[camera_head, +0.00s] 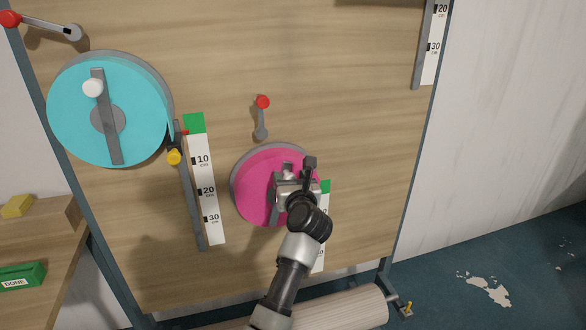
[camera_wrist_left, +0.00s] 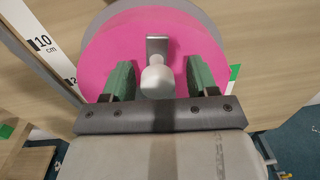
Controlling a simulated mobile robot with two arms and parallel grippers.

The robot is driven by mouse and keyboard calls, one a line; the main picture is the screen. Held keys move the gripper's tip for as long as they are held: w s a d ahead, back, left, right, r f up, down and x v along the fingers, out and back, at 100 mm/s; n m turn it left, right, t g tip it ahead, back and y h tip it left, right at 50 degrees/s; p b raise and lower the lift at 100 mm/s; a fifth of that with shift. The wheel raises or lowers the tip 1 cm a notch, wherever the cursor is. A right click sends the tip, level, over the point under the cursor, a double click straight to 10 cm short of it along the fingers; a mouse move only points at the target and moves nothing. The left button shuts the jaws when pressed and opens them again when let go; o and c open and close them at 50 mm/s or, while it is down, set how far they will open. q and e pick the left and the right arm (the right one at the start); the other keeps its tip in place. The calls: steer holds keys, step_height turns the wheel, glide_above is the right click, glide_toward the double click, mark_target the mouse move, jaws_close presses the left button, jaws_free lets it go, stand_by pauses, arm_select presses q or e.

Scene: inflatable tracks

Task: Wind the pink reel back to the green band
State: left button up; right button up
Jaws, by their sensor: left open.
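The pink reel (camera_head: 256,205) is mounted on the wooden board, partly covered by my left gripper (camera_head: 297,176). In the left wrist view the pink reel (camera_wrist_left: 105,60) carries a grey crank bar (camera_wrist_left: 157,46) with a pale round knob (camera_wrist_left: 156,80). My left gripper (camera_wrist_left: 160,80) is open, with one green finger on each side of the knob; contact cannot be told. The green band (camera_head: 325,186) sits at the top of the scale right of the reel, and it also shows in the left wrist view (camera_wrist_left: 234,72). Much of that scale is hidden behind my arm.
A cyan reel (camera_head: 135,120) with its own scale (camera_head: 206,190) is at the upper left. A red-knobbed lever (camera_head: 262,104) stands above the pink reel, and another (camera_head: 40,24) is at the top left. A shelf (camera_head: 30,245) holds a green DONE box (camera_head: 20,276).

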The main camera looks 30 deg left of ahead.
arm_select(q)
steer(key=shift+w+a+r, duration=0.1)
steer(key=shift+w+a, duration=0.05)
steer(key=shift+a, duration=0.05)
steer(key=c, duration=0.5)
jaws_close()
steer(key=shift+s+a+n+b, duration=0.3)
steer(key=shift+s+n+b, duration=0.15)
steer(key=shift+n+b, duration=0.2)
steer(key=shift+s+a+r+n, duration=0.15)
steer(key=shift+s+r+n, duration=0.05)
steer(key=shift+n, duration=0.25)
steer(key=o, duration=0.5)
jaws_free()
arm_select(e)
steer(key=shift+s+a+f, duration=0.15)
steer(key=shift+s+f, duration=0.1)
steer(key=shift+f, duration=0.4)
